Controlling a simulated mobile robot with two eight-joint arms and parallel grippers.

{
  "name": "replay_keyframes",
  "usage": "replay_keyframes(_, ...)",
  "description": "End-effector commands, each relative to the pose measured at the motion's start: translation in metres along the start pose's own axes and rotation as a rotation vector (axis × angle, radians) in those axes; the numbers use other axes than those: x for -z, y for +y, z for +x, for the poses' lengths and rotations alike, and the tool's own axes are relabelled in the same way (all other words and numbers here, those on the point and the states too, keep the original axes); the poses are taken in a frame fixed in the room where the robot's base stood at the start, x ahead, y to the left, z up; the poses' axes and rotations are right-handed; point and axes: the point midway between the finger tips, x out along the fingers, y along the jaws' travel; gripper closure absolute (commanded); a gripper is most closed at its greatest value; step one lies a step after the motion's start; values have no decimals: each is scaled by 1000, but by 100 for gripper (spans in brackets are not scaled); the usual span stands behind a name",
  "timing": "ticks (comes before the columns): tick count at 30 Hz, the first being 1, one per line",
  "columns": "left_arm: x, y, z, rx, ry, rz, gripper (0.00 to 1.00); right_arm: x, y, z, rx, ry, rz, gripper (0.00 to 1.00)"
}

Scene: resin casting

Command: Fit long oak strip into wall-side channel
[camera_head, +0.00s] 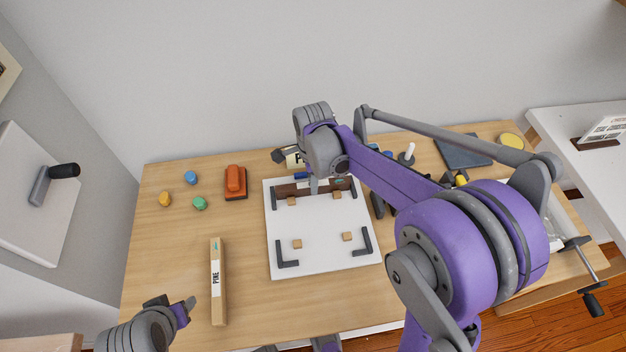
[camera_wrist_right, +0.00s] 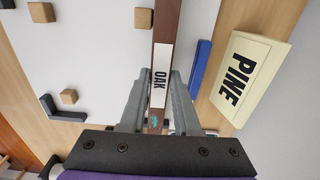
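The long oak strip (camera_head: 290,189) is dark brown and lies along the wall-side edge of the white board (camera_head: 322,255), between the black corner brackets at that edge. In the right wrist view the strip (camera_wrist_right: 164,25) carries a white OAK label and passes between my fingers. My right gripper (camera_wrist_right: 160,92) is shut on the strip, one finger along each side. Whether the strip is fully seated in the channel cannot be told; my right gripper and wrist hide part of it. My left gripper (camera_head: 178,306) is at the lower left, away from the board; its finger gap is unclear.
A pale strip marked PINE (camera_head: 218,295) lies left of the board. Small wooden blocks (camera_head: 297,244) sit on the board between black brackets (camera_head: 287,262). An orange-red block (camera_head: 235,180) and small coloured jars (camera_head: 199,203) stand at the back left. A cream PINE block (camera_wrist_right: 250,75) is beside my right gripper.

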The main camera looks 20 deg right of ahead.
Motion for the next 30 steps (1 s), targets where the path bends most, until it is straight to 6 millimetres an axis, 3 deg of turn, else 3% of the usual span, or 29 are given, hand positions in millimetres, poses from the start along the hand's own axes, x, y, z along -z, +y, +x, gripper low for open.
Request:
replay_keyframes(1,0,0,0,0,0,0,50,0,0,0,0,0,0,60)
replay_keyframes(5,0,0,0,0,0,0,50,0,0,0,0,0,0,36)
replay_keyframes(17,1,0,-1,0,0,0,50,0,0,-8,0,0,0,36)
replay_keyframes(30,6,0,-9,0,4,0,50,0,0,-89,0,0,0,36)
